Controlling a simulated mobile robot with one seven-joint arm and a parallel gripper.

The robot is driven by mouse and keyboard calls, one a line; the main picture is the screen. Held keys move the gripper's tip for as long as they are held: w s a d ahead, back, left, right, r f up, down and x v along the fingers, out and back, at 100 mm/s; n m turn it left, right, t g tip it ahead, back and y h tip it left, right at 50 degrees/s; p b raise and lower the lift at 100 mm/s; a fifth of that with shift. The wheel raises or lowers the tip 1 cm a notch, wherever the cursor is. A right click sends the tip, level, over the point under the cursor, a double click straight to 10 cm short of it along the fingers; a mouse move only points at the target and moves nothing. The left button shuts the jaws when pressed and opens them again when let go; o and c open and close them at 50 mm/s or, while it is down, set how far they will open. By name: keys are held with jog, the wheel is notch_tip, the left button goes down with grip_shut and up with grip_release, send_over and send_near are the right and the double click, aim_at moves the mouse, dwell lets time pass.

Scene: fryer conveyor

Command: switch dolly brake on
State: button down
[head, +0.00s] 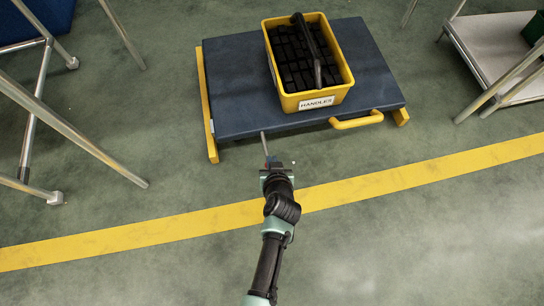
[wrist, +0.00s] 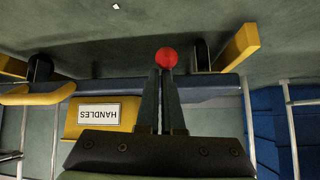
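The dolly (head: 235,85) is a low dark blue platform with yellow end rails. A thin grey brake lever (head: 265,142) sticks out from its near edge, and its red knob (head: 269,158) is at the lever's near end. My gripper (head: 275,168) is right at the knob. In the wrist view the round red knob (wrist: 167,57) shows at the fingertips of my gripper (wrist: 161,72), a little right of their middle. The two dark fingers are close together with a narrow gap. I cannot tell whether they hold the knob or lever.
A yellow crate (head: 341,94) labelled HANDLES, with black parts inside, stands on the dolly. A yellow handle (head: 357,121) is on the dolly's near edge. Metal-legged frames stand left (head: 70,130) and right (head: 495,85). The floor around a yellow line (head: 400,181) is clear.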

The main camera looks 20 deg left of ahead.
jog(key=shift+s+d+f, duration=0.1)
jog(key=shift+s+f, duration=0.55)
jog(key=shift+f, duration=0.05)
notch_tip(320, 180, up, 5)
jog(key=w+p, duration=0.3)
jog(key=p, duration=0.1)
jog(key=s+d+r+p, duration=0.1)
jog(key=s+d, duration=0.3)
jog(key=s, duration=0.4)
jog(key=shift+s+d+r+p, duration=0.15)
jog(key=shift+d+r+p, duration=0.1)
jog(key=shift+p, duration=0.6)
jog(key=shift+r, duration=0.1)
